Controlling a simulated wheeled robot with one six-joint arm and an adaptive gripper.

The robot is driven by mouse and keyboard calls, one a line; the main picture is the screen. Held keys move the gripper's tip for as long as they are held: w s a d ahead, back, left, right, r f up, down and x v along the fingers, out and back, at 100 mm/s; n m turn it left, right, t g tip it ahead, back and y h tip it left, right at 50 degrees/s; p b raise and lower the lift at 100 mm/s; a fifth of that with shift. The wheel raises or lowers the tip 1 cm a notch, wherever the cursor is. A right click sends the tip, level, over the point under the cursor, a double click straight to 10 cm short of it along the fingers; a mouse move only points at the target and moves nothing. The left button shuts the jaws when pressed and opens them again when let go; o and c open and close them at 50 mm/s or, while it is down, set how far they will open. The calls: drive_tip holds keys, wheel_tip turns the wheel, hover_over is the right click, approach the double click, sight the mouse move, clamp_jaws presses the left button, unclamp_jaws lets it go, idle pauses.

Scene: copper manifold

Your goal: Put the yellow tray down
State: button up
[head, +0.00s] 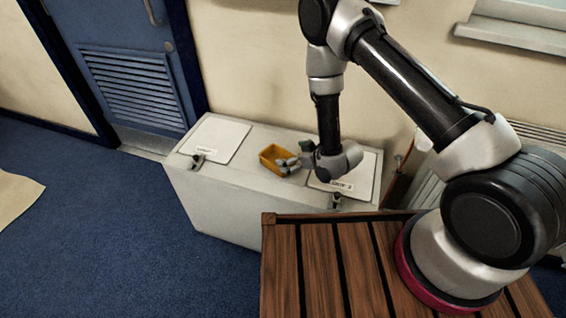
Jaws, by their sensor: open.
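The small yellow tray (268,153) stands on top of the white chest (245,137), near its middle, between two pale lid panels. It looks upright. My gripper (284,165) is open at the tray's right side, with its fingers over or beside the tray's right edge. Whether the fingers touch the tray is too small to tell. My gripper hides the tray's right part, so its contents there cannot be made out.
A pale panel (216,139) with a small label lies left on the chest, another (362,172) right, partly behind my wrist. A slatted wooden surface (320,265) is in front. A blue door (130,65) stands at the left. Blue floor (110,230) is clear.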

sight(278, 157)
drive_tip(key=x, duration=0.7)
drive_tip(key=shift+a, duration=0.35)
drive_tip(key=c, duration=1.2)
drive_tip(key=shift+o, duration=0.2)
